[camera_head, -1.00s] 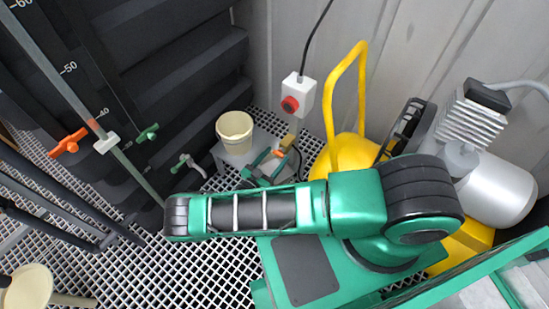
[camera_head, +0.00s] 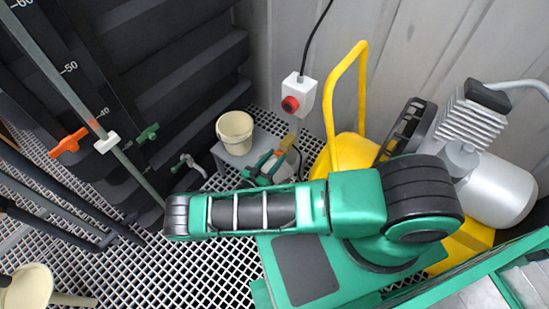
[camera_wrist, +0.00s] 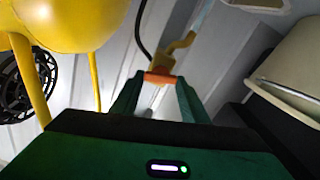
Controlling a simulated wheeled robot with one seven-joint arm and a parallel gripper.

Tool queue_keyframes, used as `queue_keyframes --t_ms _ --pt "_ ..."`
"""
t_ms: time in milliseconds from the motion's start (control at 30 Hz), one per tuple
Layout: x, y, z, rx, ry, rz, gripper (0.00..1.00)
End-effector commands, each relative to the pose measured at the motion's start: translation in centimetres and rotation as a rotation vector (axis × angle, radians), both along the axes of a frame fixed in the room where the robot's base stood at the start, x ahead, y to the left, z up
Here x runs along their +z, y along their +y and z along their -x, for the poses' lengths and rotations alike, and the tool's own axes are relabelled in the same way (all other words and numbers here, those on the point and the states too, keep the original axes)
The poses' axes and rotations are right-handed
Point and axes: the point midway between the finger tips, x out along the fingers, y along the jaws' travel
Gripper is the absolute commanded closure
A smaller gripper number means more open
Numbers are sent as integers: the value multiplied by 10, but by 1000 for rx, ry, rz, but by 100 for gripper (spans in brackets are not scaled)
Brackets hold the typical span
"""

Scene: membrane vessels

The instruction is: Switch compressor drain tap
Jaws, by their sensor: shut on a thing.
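The drain tap shows in the wrist view as a small orange handle (camera_wrist: 160,77) below a brass-coloured body (camera_wrist: 178,50). My gripper (camera_wrist: 160,84) is shut on the orange handle, one green finger on each side of it. In the head view the orange handle (camera_head: 287,142) is small, at the tips of my gripper (camera_head: 276,158), and my arm covers part of the area below. The compressor has a yellow tank (camera_head: 347,152) just right of the tap and a silver motor (camera_head: 497,190) farther right.
A cream bucket (camera_head: 235,131) stands on a grey stand left of my gripper. A white switch box with a red knob (camera_head: 290,104) is on the wall above. An orange-handled valve (camera_head: 68,143) and a green-handled one (camera_head: 148,133) are by the dark tank at left. Mesh floor (camera_head: 190,275) is open at lower left.

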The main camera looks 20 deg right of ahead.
Motion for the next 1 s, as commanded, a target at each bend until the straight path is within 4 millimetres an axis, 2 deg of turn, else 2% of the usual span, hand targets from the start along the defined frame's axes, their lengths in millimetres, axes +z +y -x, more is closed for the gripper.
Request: queue_keyframes --t_ms 1000 --pt "-3 6 -6 12 747 544 82"
